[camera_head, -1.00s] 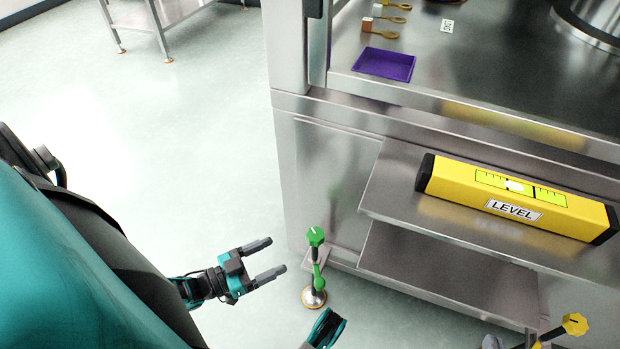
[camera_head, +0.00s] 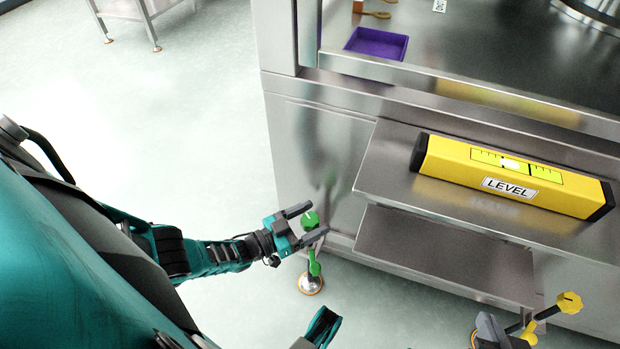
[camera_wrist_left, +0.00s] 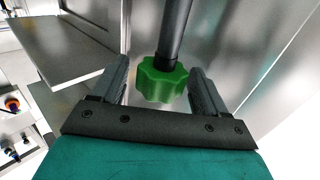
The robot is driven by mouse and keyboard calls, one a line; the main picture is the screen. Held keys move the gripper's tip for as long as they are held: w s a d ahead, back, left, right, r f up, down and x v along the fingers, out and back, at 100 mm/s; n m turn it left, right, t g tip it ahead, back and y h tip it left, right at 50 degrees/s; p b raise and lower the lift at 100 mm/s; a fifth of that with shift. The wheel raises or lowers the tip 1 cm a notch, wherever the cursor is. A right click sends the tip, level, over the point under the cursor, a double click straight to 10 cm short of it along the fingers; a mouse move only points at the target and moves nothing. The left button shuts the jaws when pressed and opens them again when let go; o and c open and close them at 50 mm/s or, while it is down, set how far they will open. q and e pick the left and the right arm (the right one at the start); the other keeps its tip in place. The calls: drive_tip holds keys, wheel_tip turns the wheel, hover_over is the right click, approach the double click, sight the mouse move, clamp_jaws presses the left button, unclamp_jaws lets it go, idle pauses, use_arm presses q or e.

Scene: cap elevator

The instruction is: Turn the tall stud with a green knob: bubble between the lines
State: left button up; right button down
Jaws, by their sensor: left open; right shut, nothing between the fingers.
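The tall stud has a green knob (camera_head: 310,219) on top, a green part (camera_head: 314,267) lower down and a round foot (camera_head: 311,284) on the floor. My left gripper (camera_head: 315,221) is open at the knob. In the left wrist view the green knob (camera_wrist_left: 163,80) lies between the open fingers (camera_wrist_left: 160,88), with a gap on each side. The yellow level (camera_head: 500,185) lies on the shelf. Its pale bubble (camera_head: 511,164) is near the vial's middle, left of a dark line; its exact place between the lines is too small to tell.
A steel cabinet (camera_head: 325,160) stands behind the stud, with a shelf (camera_head: 390,170) and a lower shelf (camera_head: 440,255). A second stud with a yellow knob (camera_head: 569,302) is at the lower right. A purple tray (camera_head: 376,43) sits on the counter.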

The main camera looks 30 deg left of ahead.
use_arm(q)
drive_tip(key=shift+c, duration=0.5)
drive_tip(key=c, duration=0.9)
drive_tip(key=shift+o, duration=0.2)
drive_tip(key=shift+d+r+n+t+y+p, duration=0.1)
drive_tip(key=shift+n+t+y+p, duration=0.4)
drive_tip(key=shift+n+y, duration=1)
drive_tip(key=shift+y, duration=0.7)
drive_tip(key=o, duration=1)
drive_tip(key=shift+c, duration=0.2)
drive_tip(key=shift+s, duration=0.15)
